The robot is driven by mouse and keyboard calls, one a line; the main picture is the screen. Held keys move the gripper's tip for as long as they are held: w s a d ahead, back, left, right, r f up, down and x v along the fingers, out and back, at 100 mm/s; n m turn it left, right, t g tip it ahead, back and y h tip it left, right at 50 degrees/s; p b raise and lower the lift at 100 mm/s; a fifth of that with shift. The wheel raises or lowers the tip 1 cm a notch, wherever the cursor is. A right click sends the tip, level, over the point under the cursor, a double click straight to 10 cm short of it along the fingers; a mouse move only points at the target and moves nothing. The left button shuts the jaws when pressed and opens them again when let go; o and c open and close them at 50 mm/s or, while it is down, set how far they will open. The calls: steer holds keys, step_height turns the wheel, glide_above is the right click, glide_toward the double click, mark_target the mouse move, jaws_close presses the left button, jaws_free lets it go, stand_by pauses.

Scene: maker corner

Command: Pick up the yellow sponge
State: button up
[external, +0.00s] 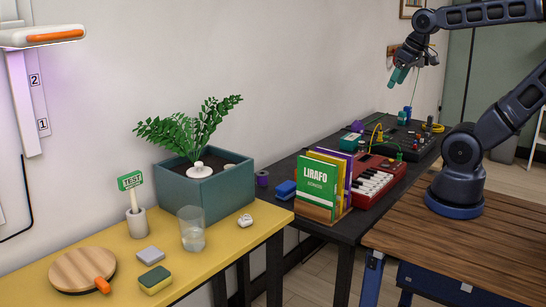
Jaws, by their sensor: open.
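The yellow sponge (155,280) has a green top layer and lies on the yellow table (217,266), near its front edge. A grey block (151,255) lies just behind it, and a round wooden board (82,270) is to its left. My gripper (398,77) has teal fingers and hangs in the air at the upper right, above the far end of the dark table. It is open, far from the sponge, and I see nothing between its fingers.
A glass (192,236), a cup with a TEST sign (136,222) and a teal planter (204,192) stand behind the sponge. The dark table (350,226) holds books (318,187), a red keyboard (374,184) and cabled devices. My arm's base stands on a wooden bench (480,245).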

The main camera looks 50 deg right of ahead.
steer(key=w+a+r+n, duration=0.2)
steer(key=w+a+n, duration=0.1)
steer(key=w+a, duration=0.4)
steer(key=w+a+r+n, duration=0.2)
steer(key=w+a, duration=0.3)
steer(key=w, duration=0.5)
steer(key=w+a+f+n+g+y, duration=0.1)
steer(key=w+a+n, duration=0.1)
steer(key=w+a, duration=0.35)
steer(key=w+a+f+n, duration=0.1)
steer(key=w+a+f, duration=0.15)
steer(key=a, duration=0.65)
steer(key=w+a+f+n+g+y, duration=0.1)
steer(key=w+a+n, duration=0.1)
steer(key=w+a, duration=0.45)
steer(key=n+g+y, duration=0.1)
steer(key=n+g, duration=0.2)
steer(key=n, duration=0.5)
glide_toward(155, 275)
steer(key=x, duration=0.4)
steer(key=shift+w+d+f, duration=0.15)
steer(key=shift+d+f, duration=0.05)
steer(key=shift+a+x, duration=0.2)
steer(key=shift+x, duration=2.35)
steer(key=shift+r, duration=0.1)
steer(key=c, duration=1.1)
